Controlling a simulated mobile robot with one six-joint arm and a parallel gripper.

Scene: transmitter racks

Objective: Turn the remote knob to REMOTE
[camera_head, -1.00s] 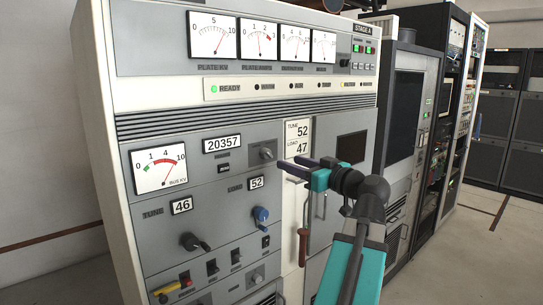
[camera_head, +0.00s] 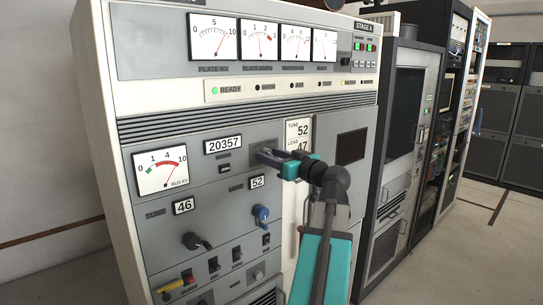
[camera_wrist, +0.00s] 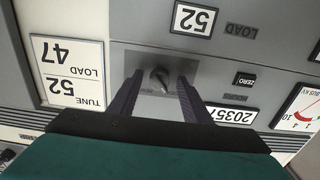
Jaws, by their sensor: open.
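In the head view my gripper (camera_head: 265,156) is at the same plate (camera_head: 262,142), right of the 20357 counter, and largely hides the knob.
A blue LOAD knob (camera_head: 261,214) and a black TUNE knob (camera_head: 195,241) stick out of the panel lower left. A TUNE 52 / LOAD 47 card (camera_head: 297,131) is just right of the plate. Grey racks (camera_head: 405,130) stand to the right.

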